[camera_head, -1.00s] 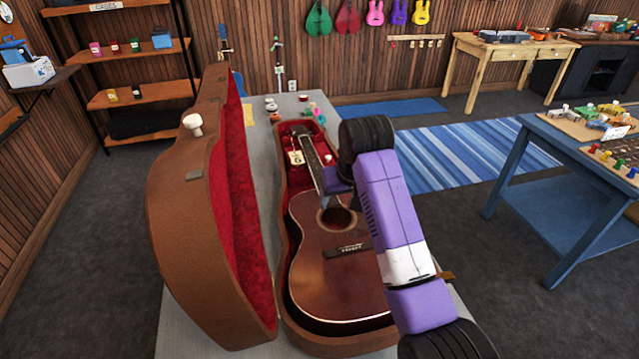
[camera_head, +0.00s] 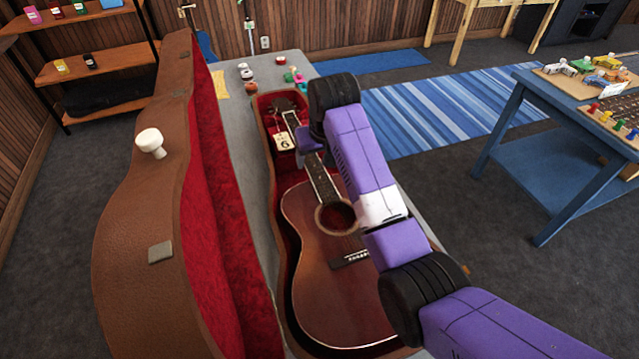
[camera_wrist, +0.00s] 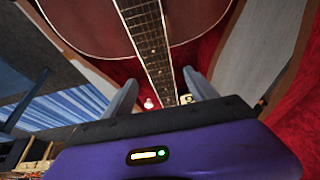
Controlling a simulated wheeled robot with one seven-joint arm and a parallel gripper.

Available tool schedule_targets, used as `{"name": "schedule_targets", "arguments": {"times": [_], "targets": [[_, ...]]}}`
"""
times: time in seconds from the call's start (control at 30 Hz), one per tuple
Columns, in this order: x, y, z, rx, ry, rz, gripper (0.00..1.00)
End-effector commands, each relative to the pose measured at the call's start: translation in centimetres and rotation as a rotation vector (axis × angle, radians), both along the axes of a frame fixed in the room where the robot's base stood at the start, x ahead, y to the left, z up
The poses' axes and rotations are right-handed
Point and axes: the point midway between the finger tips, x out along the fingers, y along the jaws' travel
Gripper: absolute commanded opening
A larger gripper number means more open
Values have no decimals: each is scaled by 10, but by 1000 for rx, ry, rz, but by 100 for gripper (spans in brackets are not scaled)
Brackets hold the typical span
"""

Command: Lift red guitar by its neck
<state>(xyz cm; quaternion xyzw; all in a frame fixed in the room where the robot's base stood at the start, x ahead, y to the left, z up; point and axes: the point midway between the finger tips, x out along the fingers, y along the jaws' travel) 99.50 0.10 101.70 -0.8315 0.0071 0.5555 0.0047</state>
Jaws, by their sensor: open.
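The reddish-brown guitar (camera_head: 322,258) lies face up in an open brown case with red lining (camera_head: 272,300). Its neck (camera_head: 322,182) points toward the far end, and its headstock (camera_head: 288,112) rests there. In the wrist view the neck (camera_wrist: 150,48) runs between the two grey fingers of my gripper (camera_wrist: 162,98). The fingers are apart, one on each side of the neck, and I see gaps beside it. In the head view my arm hides the fingers and part of the guitar's right side. A tag marked 6 (camera_head: 283,143) lies left of the neck.
The case lid (camera_head: 150,240) stands open on the left, with a white knob-like piece (camera_head: 151,142) on it. Small coloured items (camera_head: 292,77) sit on the grey table beyond the case. A blue table (camera_head: 540,150) stands to the right.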

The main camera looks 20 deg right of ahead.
Motion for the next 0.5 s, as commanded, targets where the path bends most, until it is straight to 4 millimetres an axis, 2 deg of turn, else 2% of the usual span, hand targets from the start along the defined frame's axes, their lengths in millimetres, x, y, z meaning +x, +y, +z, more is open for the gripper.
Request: {"name": "schedule_targets", "arguments": {"times": [0.3, 0.5], "targets": [[14, -1, -37, 0, 2, 0, 66], [16, -1, -43, 0, 0, 0, 66]]}}
